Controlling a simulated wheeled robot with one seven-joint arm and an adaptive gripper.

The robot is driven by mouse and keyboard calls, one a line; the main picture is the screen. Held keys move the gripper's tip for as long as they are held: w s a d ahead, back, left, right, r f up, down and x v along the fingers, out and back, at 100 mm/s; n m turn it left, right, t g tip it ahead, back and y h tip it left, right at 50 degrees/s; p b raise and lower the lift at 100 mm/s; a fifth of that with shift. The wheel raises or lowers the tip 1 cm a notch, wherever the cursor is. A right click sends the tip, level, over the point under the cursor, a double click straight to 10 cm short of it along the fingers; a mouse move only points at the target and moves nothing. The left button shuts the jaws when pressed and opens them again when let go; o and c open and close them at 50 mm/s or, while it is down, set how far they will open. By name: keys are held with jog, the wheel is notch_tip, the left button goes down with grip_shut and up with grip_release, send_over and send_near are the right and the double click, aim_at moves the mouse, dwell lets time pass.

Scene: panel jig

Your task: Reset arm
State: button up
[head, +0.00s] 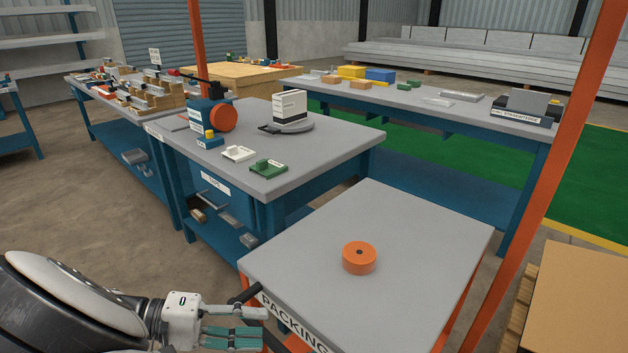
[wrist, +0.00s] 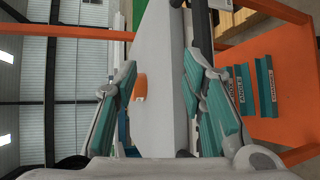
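My gripper (head: 236,326) is at the lower left of the head view, low beside the near left edge of the packing table (head: 420,225). In the wrist view my gripper (wrist: 160,95) has its two teal-padded fingers spread wide apart. It is open, and nothing is seen held between the pads. The packing table's grey top (wrist: 160,60) shows beyond the gap between the fingers. The orange piece also shows in the wrist view (wrist: 140,87).
A grey workbench (head: 330,143) behind holds an orange-wheeled blue device (head: 212,115), a white box (head: 290,106) and a green block (head: 267,167). An orange post (head: 555,170) rises at right. Cardboard (head: 580,305) lies at lower right. Most of the packing table is clear.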

jog(key=s+d+r+m+g+y, duration=0.1)
jog(key=d+r+g+y, duration=0.3)
jog(key=d+r, duration=0.55)
jog(key=s+d+r+m+g+y, duration=0.15)
jog(key=d+r+y, duration=0.4)
jog(key=d, duration=0.65)
jog(key=s+d+r+m+t+y, duration=0.1)
jog(key=s+d+t+y, duration=0.1)
jog(key=s+d, duration=0.45)
jog(key=s+d+r+m+t+y, duration=0.1)
jog(key=s+d+t+y, duration=0.15)
jog(key=s, duration=0.75)
notch_tip(320, 180, up, 19)
jog(key=t+p, duration=0.2)
jog(key=p, duration=1.5)
jog(key=shift+d+n+t+y, duration=0.15)
jog(key=shift+n+t+y, duration=0.15)
jog(key=shift+n+t, duration=0.1)
